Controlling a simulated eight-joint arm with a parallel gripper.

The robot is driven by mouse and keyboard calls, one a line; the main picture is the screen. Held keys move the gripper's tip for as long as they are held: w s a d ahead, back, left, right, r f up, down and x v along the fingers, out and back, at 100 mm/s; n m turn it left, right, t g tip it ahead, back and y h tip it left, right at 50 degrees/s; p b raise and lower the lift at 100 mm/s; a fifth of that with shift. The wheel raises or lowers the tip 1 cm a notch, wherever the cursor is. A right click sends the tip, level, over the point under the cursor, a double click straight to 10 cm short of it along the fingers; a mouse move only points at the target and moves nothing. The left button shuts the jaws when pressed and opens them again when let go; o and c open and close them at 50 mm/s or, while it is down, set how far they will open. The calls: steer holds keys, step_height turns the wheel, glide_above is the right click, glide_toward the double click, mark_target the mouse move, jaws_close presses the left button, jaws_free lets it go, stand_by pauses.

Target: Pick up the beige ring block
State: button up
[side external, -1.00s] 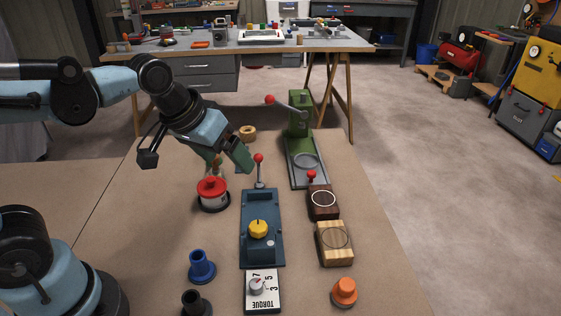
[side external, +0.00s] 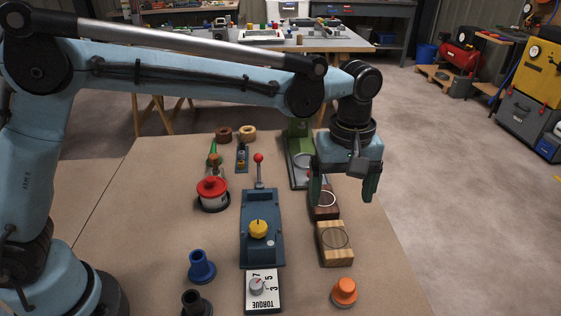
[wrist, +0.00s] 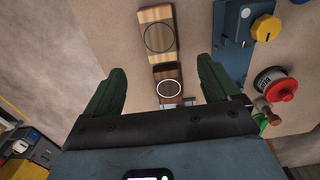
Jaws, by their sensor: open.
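A beige ring-shaped block (side external: 248,133) lies flat at the far edge of the bench in the side view, close beside a brown ring (side external: 223,134). My gripper (side external: 342,200) is open and empty, well to the right of the beige ring and nearer the camera. It hangs fingers down over the dark wood block with a white circle (side external: 322,208). In the wrist view my gripper (wrist: 161,66) has its fingers wide apart, with the dark block (wrist: 167,80) showing between them. The beige ring is not seen in the wrist view.
A light wood block with a dark circle (side external: 334,243) sits in front of the dark block. The green press (side external: 298,165) stands behind my gripper, partly hidden. A blue lever unit (side external: 262,212), red button (side external: 212,190) and orange knob (side external: 344,291) stand on the bench.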

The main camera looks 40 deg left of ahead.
mark_target(335, 237)
step_height(335, 237, down, 12)
steer(key=shift+s+d+f, duration=0.1)
steer(key=shift+s+d, duration=0.05)
stand_by(0.5)
steer(key=c, duration=1.2)
